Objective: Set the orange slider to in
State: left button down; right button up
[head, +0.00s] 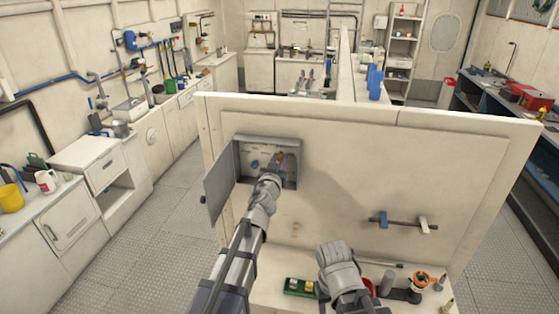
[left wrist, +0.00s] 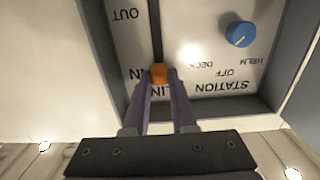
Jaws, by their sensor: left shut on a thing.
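The orange slider (left wrist: 160,73) sits in a dark vertical slot in the left wrist view, level with the "IN" label and well away from the "OUT" label. My left gripper (left wrist: 161,83) is shut on it, one finger on each side. In the head view, my left gripper (head: 276,172) reaches into the open grey wall box (head: 241,160) and hides part of its panel. A little orange of the slider shows at its tip. My right gripper (head: 339,262) is low in front of the wall, and its jaws cannot be made out.
A blue knob (left wrist: 239,34) is beside the slider, above labels including OFF, DECK and HELM. The box door (head: 220,187) hangs open to the left. A bar with blue and white handles (head: 403,222) is on the wall to the right. A green tray (head: 300,288) lies on the ledge below.

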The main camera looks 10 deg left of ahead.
pick_arm(q)
jog(key=shift+w, duration=0.1)
jog(key=c, duration=0.7)
grip_release()
jog(key=shift+s, duration=0.2)
jog(key=s, duration=0.7)
jog(key=shift+s+a, duration=0.15)
jog(key=shift+s, duration=0.15)
